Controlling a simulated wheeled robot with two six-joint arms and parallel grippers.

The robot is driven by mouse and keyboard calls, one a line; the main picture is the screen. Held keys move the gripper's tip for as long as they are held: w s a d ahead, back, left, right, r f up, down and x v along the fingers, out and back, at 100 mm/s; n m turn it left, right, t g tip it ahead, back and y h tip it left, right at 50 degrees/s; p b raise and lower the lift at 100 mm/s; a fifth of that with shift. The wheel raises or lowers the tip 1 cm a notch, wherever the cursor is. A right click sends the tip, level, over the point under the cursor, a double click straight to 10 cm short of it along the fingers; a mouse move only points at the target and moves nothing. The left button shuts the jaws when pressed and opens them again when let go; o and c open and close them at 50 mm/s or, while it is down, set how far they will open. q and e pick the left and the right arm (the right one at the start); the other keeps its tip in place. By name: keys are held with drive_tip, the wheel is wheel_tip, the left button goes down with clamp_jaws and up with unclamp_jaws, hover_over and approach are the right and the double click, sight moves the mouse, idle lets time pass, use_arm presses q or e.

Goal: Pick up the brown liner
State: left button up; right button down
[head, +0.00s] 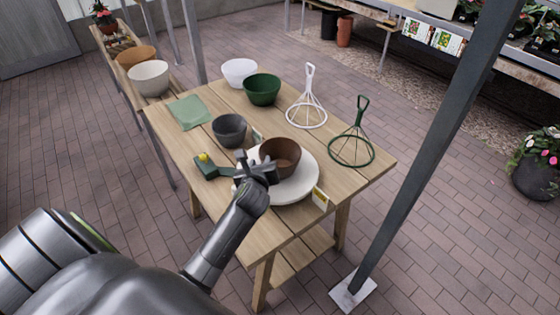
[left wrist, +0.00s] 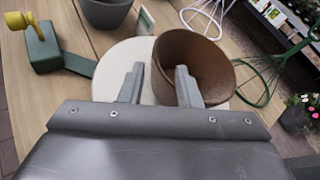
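The brown liner (head: 284,151), a bowl-shaped pot, rests on a round white turntable-like disc (head: 300,188) on the wooden table. My left gripper (head: 256,163) is at the near left side of the liner. In the left wrist view the brown liner (left wrist: 205,62) fills the middle right, and the white disc (left wrist: 114,64) shows beside it. The fingers of the left gripper (left wrist: 160,68) are apart. The left finger is over the white disc, and the right finger overlaps the liner's near wall. I cannot tell whether it touches. My right gripper is not in view.
A dark grey bowl (head: 229,131), a green bowl (head: 262,90) and a white bowl (head: 239,71) stand behind. White (head: 307,112) and green (head: 352,150) wire frames stand to the right. A green tool with a yellow knob (head: 207,167) lies left. A grey post (head: 430,150) rises right of the table.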

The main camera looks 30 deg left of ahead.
sight(260, 155)
use_arm(q)
drive_tip(key=shift+w+a, duration=0.25)
drive_tip(key=shift+w, duration=0.1)
drive_tip(key=shift+a+p+x, duration=0.25)
drive_tip(key=shift+p+x, duration=0.15)
drive_tip(key=shift+x, duration=1.85)
drive_tip(key=shift+s+r, duration=0.1)
clamp_jaws()
